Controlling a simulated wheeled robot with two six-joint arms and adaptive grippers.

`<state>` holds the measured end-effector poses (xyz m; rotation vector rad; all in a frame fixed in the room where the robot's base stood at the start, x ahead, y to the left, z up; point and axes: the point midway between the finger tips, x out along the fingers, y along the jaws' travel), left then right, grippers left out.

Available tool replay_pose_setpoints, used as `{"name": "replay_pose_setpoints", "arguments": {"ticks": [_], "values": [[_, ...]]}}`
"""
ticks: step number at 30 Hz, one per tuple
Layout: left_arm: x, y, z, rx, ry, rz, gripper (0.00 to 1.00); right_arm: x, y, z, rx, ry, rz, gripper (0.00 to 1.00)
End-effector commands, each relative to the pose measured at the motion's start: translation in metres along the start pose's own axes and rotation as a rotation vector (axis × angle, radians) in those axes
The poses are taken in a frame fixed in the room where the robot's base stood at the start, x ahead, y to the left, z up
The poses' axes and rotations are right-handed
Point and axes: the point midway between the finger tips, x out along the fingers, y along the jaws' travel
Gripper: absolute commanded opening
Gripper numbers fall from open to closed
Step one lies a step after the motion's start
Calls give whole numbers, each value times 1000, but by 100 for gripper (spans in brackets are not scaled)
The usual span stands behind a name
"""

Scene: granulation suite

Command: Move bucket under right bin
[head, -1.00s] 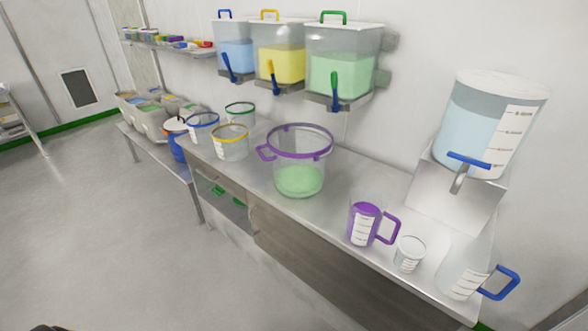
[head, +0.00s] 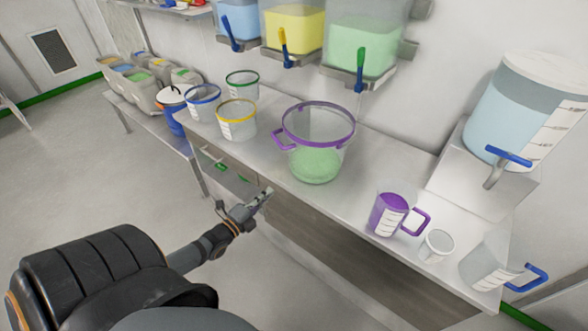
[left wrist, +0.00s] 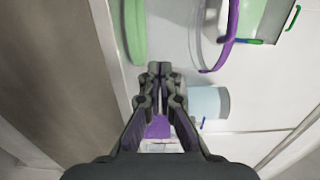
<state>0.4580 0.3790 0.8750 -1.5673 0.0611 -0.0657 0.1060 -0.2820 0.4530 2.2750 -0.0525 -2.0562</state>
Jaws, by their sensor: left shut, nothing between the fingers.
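The clear bucket (head: 330,148) with a purple rim and side handle stands upright on the steel bench, green material in its bottom. The right bin (head: 365,38), holding green material, hangs on the wall with its lever down; the bucket stands below, a little left of its outlet in the picture. My left gripper (head: 268,193) is shut and empty at the bench's front edge, left of and below the bucket, apart from it. In the left wrist view, the shut fingertips (left wrist: 160,68) show near the bucket's purple rim (left wrist: 232,25). My right gripper is not in view.
Yellow-rimmed (head: 238,123), blue-rimmed (head: 203,103) and green-rimmed (head: 242,85) buckets stand left on the bench (head: 345,205). A purple jug (head: 389,214), small beaker (head: 435,246) and blue-handled jug (head: 488,262) stand right, before a water dispenser (head: 525,105).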

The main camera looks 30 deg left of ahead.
Motion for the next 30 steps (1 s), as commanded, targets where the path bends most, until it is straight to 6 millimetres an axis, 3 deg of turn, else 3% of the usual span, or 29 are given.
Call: {"name": "replay_pose_setpoints", "arguments": {"ticks": [8, 18, 24, 30], "values": [[54, 4, 0, 0, -2, -5, 0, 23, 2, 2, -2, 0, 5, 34], [119, 4, 1, 0, -2, -1, 0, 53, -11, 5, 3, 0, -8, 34], [133, 2, 0, -2, -2, 2, 0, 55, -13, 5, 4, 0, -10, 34], [134, 1, 0, -1, -1, 3, 0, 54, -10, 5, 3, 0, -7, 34]]}}
